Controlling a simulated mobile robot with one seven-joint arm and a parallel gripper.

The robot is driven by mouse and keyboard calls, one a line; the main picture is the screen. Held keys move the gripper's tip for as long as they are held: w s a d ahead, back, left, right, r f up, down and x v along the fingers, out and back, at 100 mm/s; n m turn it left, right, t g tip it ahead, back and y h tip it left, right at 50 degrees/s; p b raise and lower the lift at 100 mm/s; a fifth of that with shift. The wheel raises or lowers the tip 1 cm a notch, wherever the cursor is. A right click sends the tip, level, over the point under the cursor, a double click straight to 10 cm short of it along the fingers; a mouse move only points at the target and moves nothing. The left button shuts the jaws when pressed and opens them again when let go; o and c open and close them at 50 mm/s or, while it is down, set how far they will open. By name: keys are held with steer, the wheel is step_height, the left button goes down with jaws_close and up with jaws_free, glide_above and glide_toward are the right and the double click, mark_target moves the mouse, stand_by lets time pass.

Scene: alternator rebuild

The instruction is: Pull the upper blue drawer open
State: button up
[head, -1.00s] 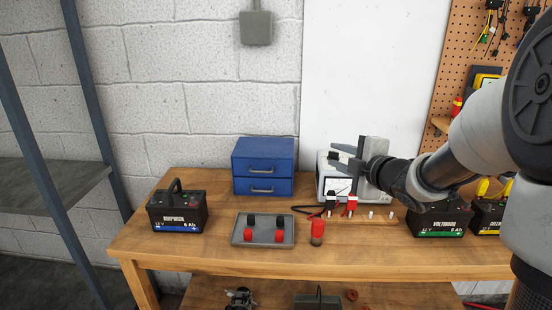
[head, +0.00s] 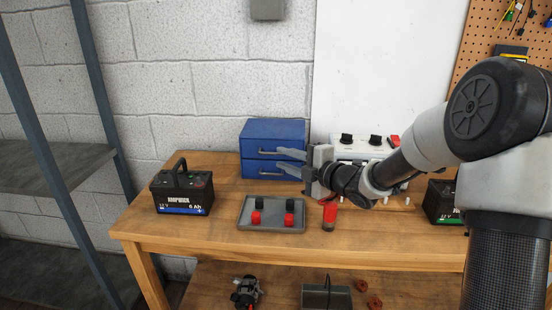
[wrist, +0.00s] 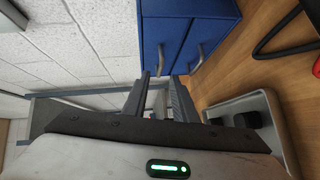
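The blue two-drawer cabinet (head: 275,129) stands on the bench against the back wall; both drawers look shut. My gripper (head: 284,160) is in front of it, its two fingers apart and pointing at the drawer fronts, partly hiding them. In the wrist view the cabinet (wrist: 190,12) is ahead, turned on its side. The upper drawer's handle (wrist: 160,57) is the left one, in line with the gap between my open fingers (wrist: 160,79). I cannot tell whether they touch it. The lower drawer's handle (wrist: 197,58) lies to the right of the fingers.
A grey tray (head: 272,228) with red and black caps lies in front of the cabinet. A black battery (head: 183,192) stands at left, a red cylinder (head: 329,217) right of the tray. A white instrument box (head: 362,147) stands behind my arm.

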mark_target(272, 154)
steer(key=shift+x, duration=2.3)
steer(key=shift+d, duration=0.1)
jaws_close()
